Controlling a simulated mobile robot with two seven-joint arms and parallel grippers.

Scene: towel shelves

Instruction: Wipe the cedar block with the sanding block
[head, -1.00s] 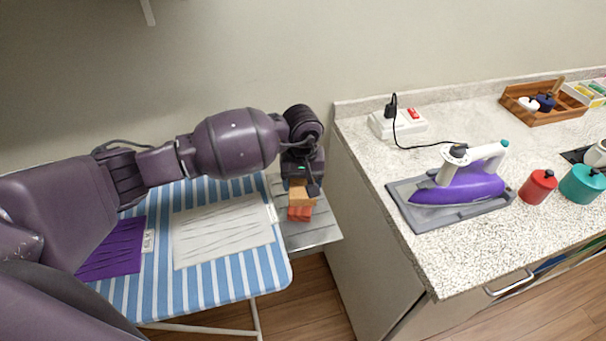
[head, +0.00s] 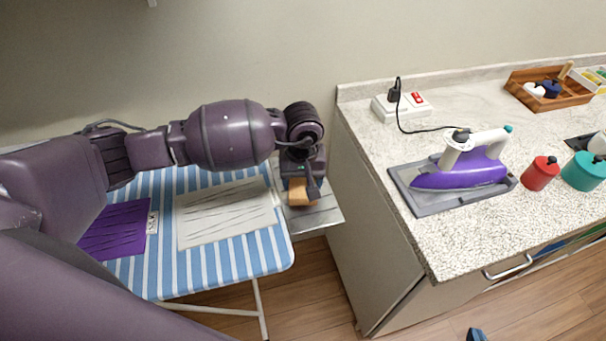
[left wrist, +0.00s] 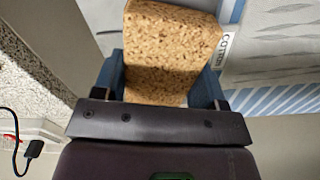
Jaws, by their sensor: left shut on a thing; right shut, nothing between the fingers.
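My left gripper (head: 302,184) is shut on the sanding block, a tan block (head: 299,194) low over the grey metal rest at the right end of the ironing board. In the left wrist view the sanding block (left wrist: 172,55) is speckled like cork and sits between the blue fingers. The cedar block does not show now; the held block and gripper cover the spot where an orange-red block was seen earlier. I cannot tell whether the two touch. The tip of my right gripper (head: 477,335) shows at the bottom edge, shut and empty.
The metal rest (head: 318,219) adjoins the striped ironing board (head: 220,262), with a pale cloth (head: 225,212) and a purple cloth (head: 115,235). A counter (head: 450,240) stands close at right, with a purple iron (head: 460,172), a socket box (head: 402,106) and a red canister (head: 540,174).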

